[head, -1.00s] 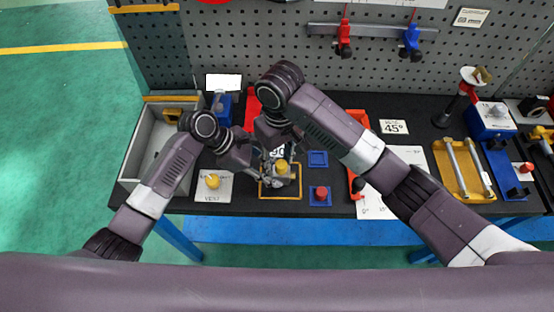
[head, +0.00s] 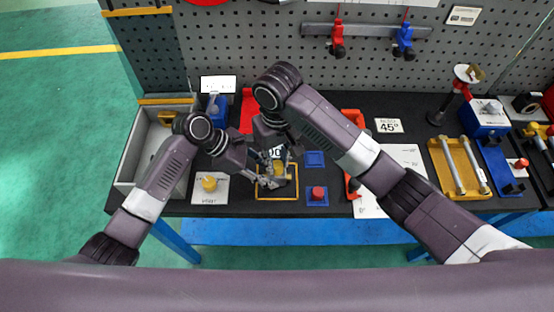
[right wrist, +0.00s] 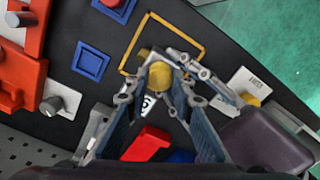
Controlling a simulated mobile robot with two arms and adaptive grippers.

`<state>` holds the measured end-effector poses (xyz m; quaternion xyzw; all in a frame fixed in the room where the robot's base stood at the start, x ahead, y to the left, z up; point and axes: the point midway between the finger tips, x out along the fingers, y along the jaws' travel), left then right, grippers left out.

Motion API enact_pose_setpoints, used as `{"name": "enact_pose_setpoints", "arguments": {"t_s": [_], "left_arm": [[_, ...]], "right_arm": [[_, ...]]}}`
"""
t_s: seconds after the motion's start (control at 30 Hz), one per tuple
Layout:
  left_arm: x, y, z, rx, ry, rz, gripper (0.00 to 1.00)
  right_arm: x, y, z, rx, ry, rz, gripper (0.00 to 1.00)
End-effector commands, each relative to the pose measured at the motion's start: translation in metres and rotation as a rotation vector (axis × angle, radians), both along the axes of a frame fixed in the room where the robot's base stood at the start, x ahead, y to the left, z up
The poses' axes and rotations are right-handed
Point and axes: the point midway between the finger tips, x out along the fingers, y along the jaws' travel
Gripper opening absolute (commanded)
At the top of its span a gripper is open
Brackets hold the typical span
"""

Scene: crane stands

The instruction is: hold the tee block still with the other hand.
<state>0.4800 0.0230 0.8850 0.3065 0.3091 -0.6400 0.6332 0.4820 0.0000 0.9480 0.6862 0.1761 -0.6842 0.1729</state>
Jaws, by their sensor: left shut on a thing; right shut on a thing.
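The tee block stands inside a yellow square outline (head: 292,196) on the dark bench. It is a small metal-grey piece, mostly hidden by the grippers. A yellow round knob (right wrist: 160,74) is on top of it; it also shows in the head view (head: 280,169). My right gripper (right wrist: 158,82) comes down over the block from behind, its fingers closed around the yellow knob. My left gripper (head: 265,181) reaches in from the left, low beside the knob, shut on the tee block. It enters from the right in the right wrist view (right wrist: 190,70). Its exact contact is partly hidden.
A yellow knob on a white plate (head: 209,184) stands left of the outline. A red knob on a blue square (head: 317,195) stands to the right, near an empty blue square (head: 314,159). A grey bin (head: 127,172) is at far left. Red stands rise close behind.

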Motion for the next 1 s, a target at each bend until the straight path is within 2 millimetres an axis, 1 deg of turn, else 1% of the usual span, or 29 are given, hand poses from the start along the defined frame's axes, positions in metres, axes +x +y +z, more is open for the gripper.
{"name": "enact_pose_setpoints", "arguments": {"t_s": [0.03,0.1,0.2,0.3,0.57,0.6,0.77,0.8,1.0], "left_arm": [[0.0043,-0.0006,0.0067,-0.007,-0.017,-0.003,0.0],[0.0044,-0.0006,0.0067,-0.007,-0.018,-0.003,0.0],[0.0045,-0.0006,0.0067,-0.007,-0.019,-0.004,0.0],[0.0046,-0.0006,0.0067,-0.007,-0.019,-0.004,0.0],[0.0047,-0.0006,0.0067,-0.007,-0.02,-0.004,0.0],[0.0048,-0.0006,0.0067,-0.007,-0.021,-0.005,0.0],[0.0047,-0.0007,0.0067,-0.008,-0.02,-0.004,0.0],[0.0046,-0.0008,0.0068,-0.008,-0.02,-0.004,0.0],[0.0046,-0.0009,0.0069,-0.009,-0.019,-0.004,0.0]], "right_arm": [[-0.0016,-0.0083,-0.0066,-0.021,0.013,-0.085,0.0],[-0.0016,-0.0088,-0.0068,-0.022,0.012,-0.182,0.0],[-0.001,-0.0092,-0.0063,-0.022,0.011,-0.274,0.0],[-0.0009,-0.0097,-0.0064,-0.024,0.01,-0.308,0.0],[-0.0005,-0.0096,-0.0061,-0.023,0.009,-0.321,0.0],[-0.0005,-0.0097,-0.0063,-0.023,0.009,-0.337,0.23],[-0.0001,-0.0098,-0.0061,-0.023,0.008,-0.333,0.41],[0.0,-0.0098,-0.006,-0.023,0.008,-0.333,0.42],[-0.0001,-0.0097,-0.0062,-0.022,0.008,-0.332,0.42]]}}
